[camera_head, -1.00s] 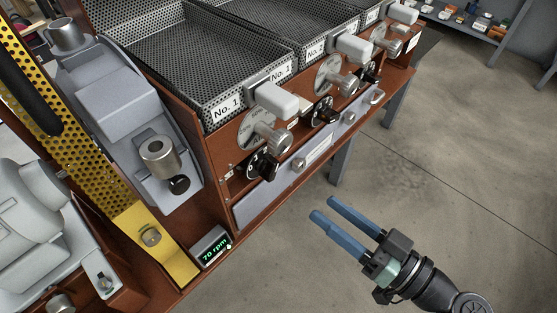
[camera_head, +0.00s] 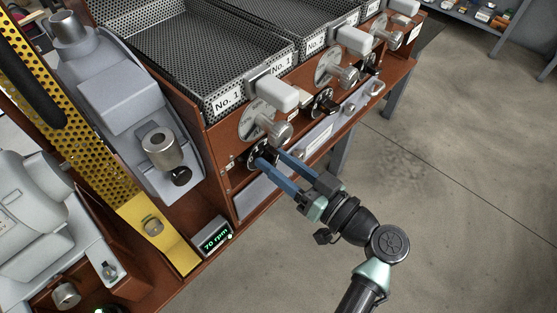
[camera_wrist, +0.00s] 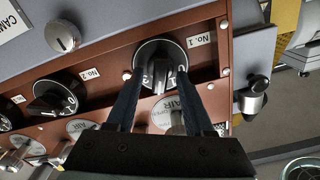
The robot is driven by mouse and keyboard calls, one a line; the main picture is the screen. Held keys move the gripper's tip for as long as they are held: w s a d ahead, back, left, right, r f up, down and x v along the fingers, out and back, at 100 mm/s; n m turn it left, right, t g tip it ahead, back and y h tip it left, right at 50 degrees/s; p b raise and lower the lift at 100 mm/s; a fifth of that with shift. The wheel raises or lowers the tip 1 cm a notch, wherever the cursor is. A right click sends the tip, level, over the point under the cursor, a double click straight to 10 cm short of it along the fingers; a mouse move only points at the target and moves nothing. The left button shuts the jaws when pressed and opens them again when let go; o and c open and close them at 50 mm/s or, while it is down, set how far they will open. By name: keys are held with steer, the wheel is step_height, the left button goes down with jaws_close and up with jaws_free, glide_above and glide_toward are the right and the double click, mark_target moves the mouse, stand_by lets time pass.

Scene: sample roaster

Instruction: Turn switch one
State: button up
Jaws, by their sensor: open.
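Switch one is a black rotary knob on the brown front panel, seen in the head view (camera_head: 253,156) and the wrist view (camera_wrist: 158,50). A white "No. 1" label (camera_wrist: 200,40) sits beside it in the wrist view. My gripper (camera_head: 273,157) is open in front of the knob, with its blue fingers pointing at the panel. In the wrist view the fingertips (camera_wrist: 159,74) lie on either side of the knob's raised grip. I cannot tell whether they touch it. In the head view the fingers partly hide the knob.
A similar "No. 2" knob (camera_wrist: 57,96) is beside it. A metal handle (camera_head: 275,130) and a white block-shaped grip (camera_head: 271,92) stick out just above switch one. A display reading 70 rpm (camera_head: 213,238) is below left. The floor at right is clear.

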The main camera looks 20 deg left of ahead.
jaws_close()
